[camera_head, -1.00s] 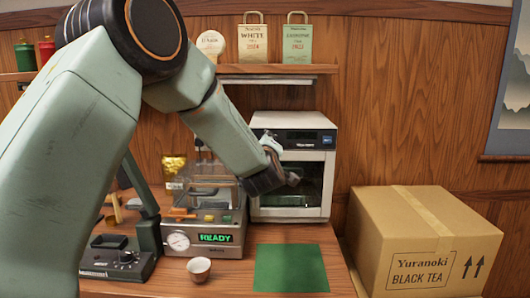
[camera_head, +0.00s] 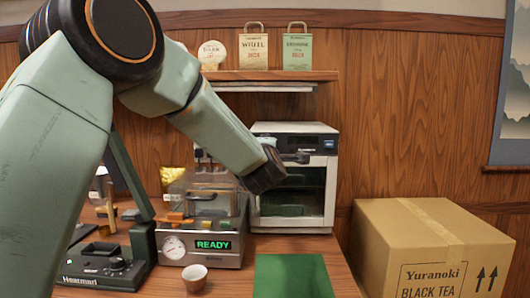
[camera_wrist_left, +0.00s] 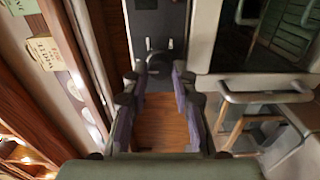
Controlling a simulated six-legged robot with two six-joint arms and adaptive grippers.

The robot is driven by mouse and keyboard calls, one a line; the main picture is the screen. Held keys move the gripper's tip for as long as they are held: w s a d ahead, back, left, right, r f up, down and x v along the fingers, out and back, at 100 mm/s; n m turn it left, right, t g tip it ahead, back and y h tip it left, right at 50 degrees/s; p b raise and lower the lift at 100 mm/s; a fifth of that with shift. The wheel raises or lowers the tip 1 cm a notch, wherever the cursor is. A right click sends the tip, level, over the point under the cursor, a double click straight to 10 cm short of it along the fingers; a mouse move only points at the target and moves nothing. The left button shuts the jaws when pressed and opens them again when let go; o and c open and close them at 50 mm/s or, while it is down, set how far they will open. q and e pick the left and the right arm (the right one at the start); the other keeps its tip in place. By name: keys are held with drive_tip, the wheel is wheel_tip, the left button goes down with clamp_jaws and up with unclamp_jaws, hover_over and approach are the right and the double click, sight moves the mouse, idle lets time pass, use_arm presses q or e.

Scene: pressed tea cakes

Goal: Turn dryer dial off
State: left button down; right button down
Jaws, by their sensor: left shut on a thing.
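The dryer (camera_head: 328,195) is a white box with a glass door and a dark control strip along its top, at the back of the counter. It also shows in the left wrist view (camera_wrist_left: 205,35). My left gripper (camera_head: 297,157) reaches from the left to the strip's lower edge, above the door window. In the left wrist view its two fingers (camera_wrist_left: 158,85) close around a small dark dial (camera_wrist_left: 158,62) on the black panel. The fingers partly hide the dial, and I cannot read its setting. My right gripper is out of view.
A machine reading READY (camera_head: 213,245) stands left of the dryer, with a small cup (camera_head: 195,277) before it. A green mat (camera_head: 292,275) lies in front of the dryer. A cardboard box (camera_head: 432,245) stands at right. A shelf with tea bags (camera_head: 270,76) runs above.

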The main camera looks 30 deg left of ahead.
use_arm(q)
drive_tip(key=shift+r, duration=0.35)
drive_tip(key=c, duration=1.4)
unclamp_jaws()
drive_tip(key=o, duration=0.3)
drive_tip(key=shift+w+f, duration=0.15)
drive_tip(key=shift+f, duration=0.1)
drive_tip(key=shift+o, duration=0.2)
drive_tip(key=v, duration=1.2)
drive_tip(key=shift+a, duration=0.1)
